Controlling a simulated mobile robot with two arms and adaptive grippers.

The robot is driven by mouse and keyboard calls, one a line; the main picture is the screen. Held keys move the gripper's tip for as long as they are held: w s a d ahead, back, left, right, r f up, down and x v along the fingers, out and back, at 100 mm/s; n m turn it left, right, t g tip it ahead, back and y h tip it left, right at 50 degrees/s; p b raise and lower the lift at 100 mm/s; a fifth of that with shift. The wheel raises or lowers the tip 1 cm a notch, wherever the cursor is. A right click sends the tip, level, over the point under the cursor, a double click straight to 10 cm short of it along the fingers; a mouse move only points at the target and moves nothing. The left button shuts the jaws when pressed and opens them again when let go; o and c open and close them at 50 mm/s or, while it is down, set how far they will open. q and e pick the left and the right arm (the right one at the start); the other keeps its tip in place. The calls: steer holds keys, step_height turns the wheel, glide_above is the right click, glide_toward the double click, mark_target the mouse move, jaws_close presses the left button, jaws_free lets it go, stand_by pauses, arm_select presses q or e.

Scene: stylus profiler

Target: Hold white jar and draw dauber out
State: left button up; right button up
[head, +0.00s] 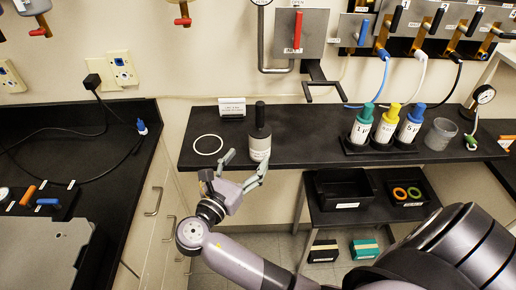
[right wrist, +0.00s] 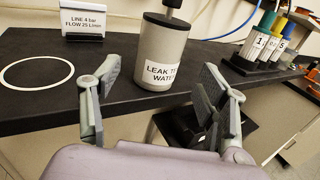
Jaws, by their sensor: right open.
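The white jar (head: 260,148) stands upright near the front edge of the dark bench. In the right wrist view the jar (right wrist: 160,55) has a black lid and a label reading "LEAK T..." and "WATE...", partly out of sight. The dauber (head: 260,113) stands up from the lid as a dark handle, and its top is cut off in the right wrist view (right wrist: 172,5). My right gripper (head: 246,162) is open and empty at the bench's front edge, just short of the jar, its fingers spread to either side of it. My left gripper is not in view.
A white ring (head: 208,137) lies left of the jar, with a small sign (head: 232,107) behind. Right of the jar, several numbered bottles with coloured tops stand in a black rack (head: 375,148), beside a clear cup (head: 440,134). A lower shelf (head: 345,216) holds black bins.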

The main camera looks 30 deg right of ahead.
mark_target(255, 151)
steer(key=b+x, duration=0.2)
steer(key=x, duration=0.4)
steer(key=shift+d+f, duration=0.1)
steer(key=shift+f, duration=0.05)
steer(key=shift+b+x, duration=0.4)
steer(key=shift+x, duration=0.5)
steer(key=shift+c, duration=0.5)
jaws_close()
stand_by(0.9)
